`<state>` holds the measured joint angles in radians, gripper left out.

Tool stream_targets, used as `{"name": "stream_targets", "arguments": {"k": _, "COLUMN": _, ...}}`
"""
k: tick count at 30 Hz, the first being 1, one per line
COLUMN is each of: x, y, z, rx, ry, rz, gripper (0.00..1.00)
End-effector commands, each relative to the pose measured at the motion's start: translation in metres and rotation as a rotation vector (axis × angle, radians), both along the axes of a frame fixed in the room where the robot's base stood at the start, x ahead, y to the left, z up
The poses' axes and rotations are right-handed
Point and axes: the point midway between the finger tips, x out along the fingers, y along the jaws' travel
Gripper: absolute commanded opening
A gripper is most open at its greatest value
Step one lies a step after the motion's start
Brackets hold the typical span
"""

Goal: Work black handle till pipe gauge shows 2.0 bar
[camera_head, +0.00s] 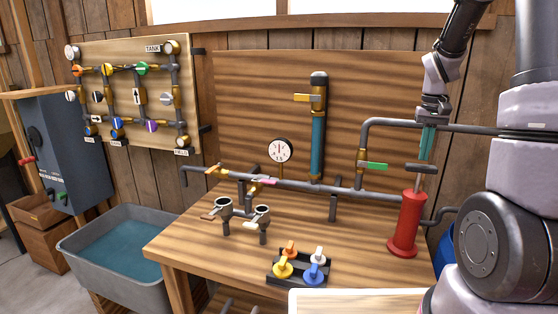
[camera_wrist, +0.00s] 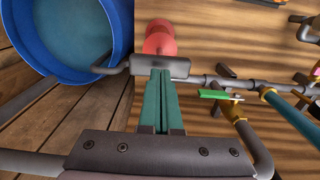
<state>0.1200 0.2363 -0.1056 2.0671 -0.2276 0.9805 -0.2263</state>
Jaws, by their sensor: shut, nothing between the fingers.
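A red hand pump (camera_head: 403,225) stands at the right end of the wooden bench. Its black handle (camera_head: 421,168) is a dark crossbar above the red body, and it also shows in the wrist view (camera_wrist: 160,67). My gripper (camera_head: 425,156) points down at the handle from above. Its two teal fingers are shut together, with their tips at or just short of the bar in the wrist view; I cannot tell if they touch it. The white round pipe gauge (camera_head: 280,150) sits above the horizontal pipe (camera_head: 300,186). Its reading is too small to make out.
A green-handled valve (camera_head: 376,165) and a yellow-handled valve (camera_head: 303,98) sit on nearby pipes. A blue water tub (camera_wrist: 70,62) stands beside the pump. Coloured valve knobs (camera_head: 290,265) lie in a rack on the bench. A grey water basin (camera_head: 85,250) is at left.

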Motion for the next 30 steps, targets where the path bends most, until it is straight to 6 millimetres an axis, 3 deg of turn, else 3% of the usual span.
{"name": "stream_targets", "arguments": {"k": 20, "x": 0.000, "y": 0.000, "z": 0.000, "rx": 0.000, "ry": 0.000, "rz": 0.000, "gripper": 0.00}}
{"name": "stream_targets", "arguments": {"k": 30, "x": 0.000, "y": 0.000, "z": -0.021, "rx": 0.001, "ry": 0.002, "rz": -0.001, "gripper": 0.00}}
